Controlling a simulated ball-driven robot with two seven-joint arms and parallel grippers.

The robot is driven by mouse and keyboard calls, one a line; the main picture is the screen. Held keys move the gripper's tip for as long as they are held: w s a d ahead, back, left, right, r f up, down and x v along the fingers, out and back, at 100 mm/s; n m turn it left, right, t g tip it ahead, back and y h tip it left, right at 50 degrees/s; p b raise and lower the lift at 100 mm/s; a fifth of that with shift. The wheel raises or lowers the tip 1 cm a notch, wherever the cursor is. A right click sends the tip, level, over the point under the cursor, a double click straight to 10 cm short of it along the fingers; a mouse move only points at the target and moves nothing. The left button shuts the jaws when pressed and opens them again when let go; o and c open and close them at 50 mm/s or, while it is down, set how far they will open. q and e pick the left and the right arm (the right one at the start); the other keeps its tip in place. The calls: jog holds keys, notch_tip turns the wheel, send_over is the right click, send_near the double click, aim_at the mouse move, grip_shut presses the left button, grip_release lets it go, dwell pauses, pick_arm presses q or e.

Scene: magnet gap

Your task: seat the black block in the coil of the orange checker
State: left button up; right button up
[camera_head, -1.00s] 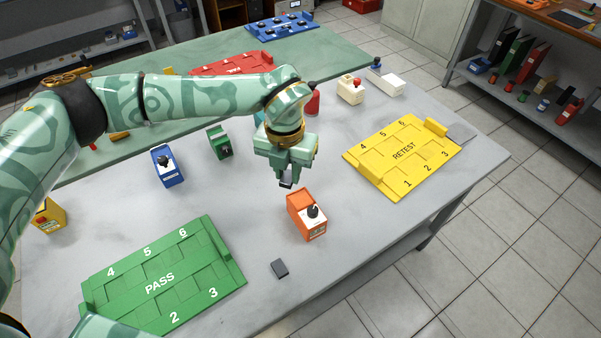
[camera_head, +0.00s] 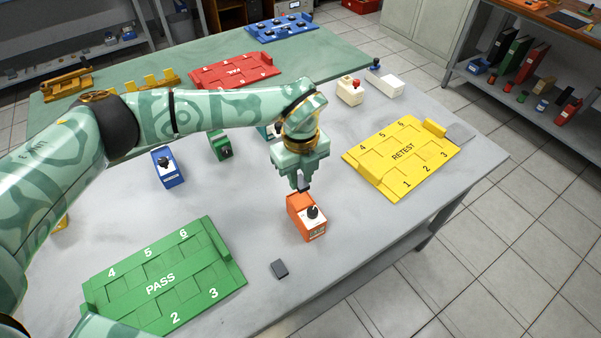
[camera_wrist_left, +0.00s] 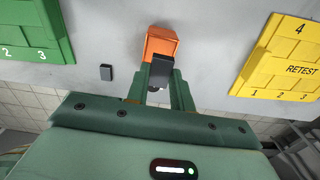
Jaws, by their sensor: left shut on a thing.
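My left gripper (camera_head: 303,184) is shut on a small black block (camera_head: 304,188), and the block also shows between the fingers in the left wrist view (camera_wrist_left: 161,70). The gripper points down just behind and above the orange checker (camera_head: 294,212). The checker is an orange box with a white front panel and a black knob, standing on the grey table. In the left wrist view the orange checker (camera_wrist_left: 160,42) lies just beyond the block, which overlaps its lower edge. I cannot tell whether block and checker touch. The coil cannot be made out clearly. My right gripper is not seen.
A dark grey block (camera_head: 279,268) lies loose in front of the checker. The green PASS tray (camera_head: 160,284) is at left front and the yellow RETEST tray (camera_head: 403,152) at right. Blue (camera_head: 168,168) and green (camera_head: 220,146) checkers stand behind to the left.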

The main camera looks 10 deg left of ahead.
aim_at(301, 200)
pick_arm(q)
jog(key=shift+f+b, duration=0.9)
jog(key=shift+f, duration=1.9)
jog(key=shift+f, duration=0.15)
jog(key=o, duration=1)
jog(key=c, duration=0.5)
jog(key=shift+r+p, duration=1.8)
jog(key=shift+r, duration=0.5)
